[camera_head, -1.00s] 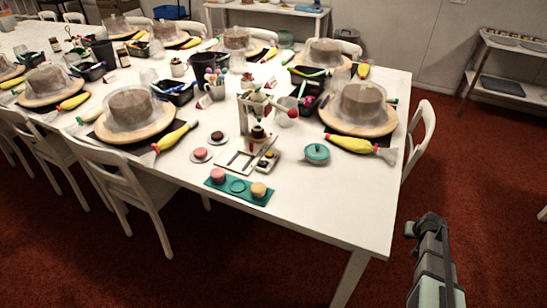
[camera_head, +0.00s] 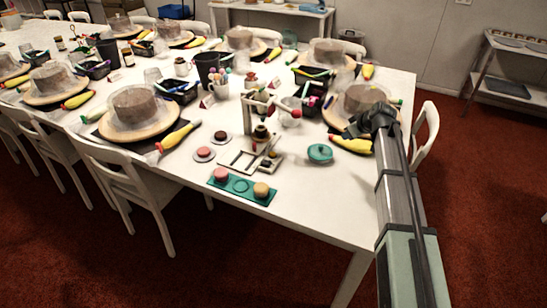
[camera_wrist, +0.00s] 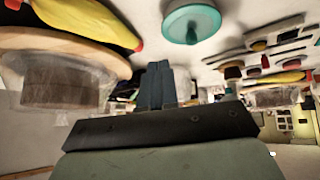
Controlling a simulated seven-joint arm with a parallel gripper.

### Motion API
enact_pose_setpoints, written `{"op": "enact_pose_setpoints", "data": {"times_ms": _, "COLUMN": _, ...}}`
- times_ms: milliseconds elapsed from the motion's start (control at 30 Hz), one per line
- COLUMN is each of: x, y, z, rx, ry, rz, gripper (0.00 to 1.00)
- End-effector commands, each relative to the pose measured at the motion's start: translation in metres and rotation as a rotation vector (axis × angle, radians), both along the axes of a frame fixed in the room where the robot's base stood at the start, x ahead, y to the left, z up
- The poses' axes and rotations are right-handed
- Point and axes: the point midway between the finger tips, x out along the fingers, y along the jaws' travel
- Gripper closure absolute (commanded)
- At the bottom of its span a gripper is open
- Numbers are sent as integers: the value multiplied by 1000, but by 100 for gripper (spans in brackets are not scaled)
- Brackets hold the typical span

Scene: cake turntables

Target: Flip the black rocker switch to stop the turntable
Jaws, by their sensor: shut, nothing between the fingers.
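The nearest right turntable has a round wooden board (camera_head: 333,117) bearing a brown cake under a clear cover. It also shows in the wrist view as a wooden board (camera_wrist: 98,47) with the cake (camera_wrist: 55,85), upside down at the left. My gripper (camera_head: 356,128) is in front of this turntable and hides part of its board. In the wrist view my dark fingers (camera_wrist: 158,70) are together with nothing between them. I cannot make out a black rocker switch in either view. Another turntable (camera_head: 140,136) stands to the left.
A yellow piping bag (camera_head: 352,145) and a teal lidded pot (camera_head: 320,153) lie close to my gripper. A press-like stand (camera_head: 262,125) and a teal tray (camera_head: 241,186) are farther left. A white chair (camera_head: 425,135) stands at the table's right edge. The near right tabletop is clear.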

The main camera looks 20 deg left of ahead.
Motion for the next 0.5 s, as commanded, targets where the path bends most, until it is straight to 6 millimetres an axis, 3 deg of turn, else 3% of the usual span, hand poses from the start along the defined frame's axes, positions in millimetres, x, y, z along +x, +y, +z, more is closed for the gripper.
{"op": "enact_pose_setpoints", "data": {"times_ms": 33, "x": -15, "y": 30, "z": 7, "rx": -4, "ry": 10, "rz": 69, "gripper": 100}}
{"op": "enact_pose_setpoints", "data": {"times_ms": 200, "x": -71, "y": 108, "z": 24, "rx": -24, "ry": 50, "rz": 286, "gripper": 100}}
{"op": "enact_pose_setpoints", "data": {"times_ms": 333, "x": -109, "y": 151, "z": 33, "rx": -33, "ry": 74, "rz": 419, "gripper": 100}}
{"op": "enact_pose_setpoints", "data": {"times_ms": 500, "x": -140, "y": 181, "z": 40, "rx": -42, "ry": 94, "rz": 525, "gripper": 100}}
